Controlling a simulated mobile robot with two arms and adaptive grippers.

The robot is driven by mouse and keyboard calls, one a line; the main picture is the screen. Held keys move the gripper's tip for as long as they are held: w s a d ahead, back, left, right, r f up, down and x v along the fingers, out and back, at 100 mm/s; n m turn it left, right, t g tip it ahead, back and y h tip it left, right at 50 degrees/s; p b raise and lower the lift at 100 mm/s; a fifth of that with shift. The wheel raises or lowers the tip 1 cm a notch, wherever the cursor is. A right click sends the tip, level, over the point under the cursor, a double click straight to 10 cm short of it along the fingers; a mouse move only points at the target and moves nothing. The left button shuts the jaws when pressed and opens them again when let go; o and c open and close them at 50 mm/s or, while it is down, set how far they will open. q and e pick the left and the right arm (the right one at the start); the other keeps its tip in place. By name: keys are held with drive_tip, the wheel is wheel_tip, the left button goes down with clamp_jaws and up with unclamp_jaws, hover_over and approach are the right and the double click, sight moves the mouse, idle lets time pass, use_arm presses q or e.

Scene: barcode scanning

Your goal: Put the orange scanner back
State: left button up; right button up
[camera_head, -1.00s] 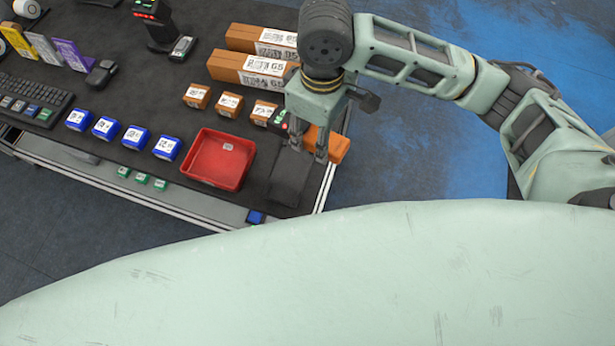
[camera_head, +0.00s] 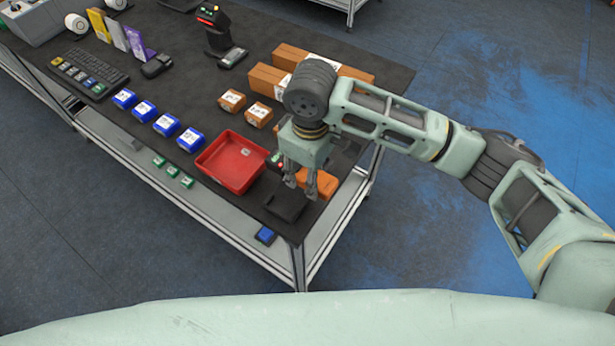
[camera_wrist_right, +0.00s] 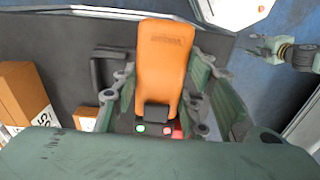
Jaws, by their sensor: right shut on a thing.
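The orange scanner (camera_head: 318,184) is at the near right corner of the table in the head view.
A red tray (camera_head: 232,162) lies left of the black block. Blue boxes (camera_head: 166,125), small orange-brown boxes (camera_head: 232,100) and long orange boxes (camera_head: 268,78) stand on the dark table (camera_head: 205,84). Another scanner on a stand (camera_head: 213,28) is at the back.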

drive_tip(key=shift+w+a+f, duration=0.35)
drive_tip(key=shift+w, duration=0.2)
wheel_tip(320, 180, down, 3)
drive_tip(key=shift+f+p, duration=0.1)
drive_tip(key=shift+p, duration=0.55)
drive_tip(key=shift+d+f, duration=0.1)
drive_tip(key=shift+f, duration=0.4)
drive_tip(key=o, duration=1.1)
drive_tip(key=shift+c, duration=0.2)
use_arm(q)
drive_tip(key=shift+s+d+r, duration=0.45)
drive_tip(key=shift+s+r, duration=0.2)
use_arm(e)
drive_tip(key=shift+r, duration=0.5)
use_arm(q)
drive_tip(key=f+b, duration=0.2)
drive_tip(key=shift+s+f+b, duration=0.2)
drive_tip(key=shift+f+b, duration=0.15)
use_arm(e)
wheel_tip(320, 180, up, 11)
drive_tip(key=shift+s+r, duration=0.1)
drive_tip(key=shift+r, duration=0.05)
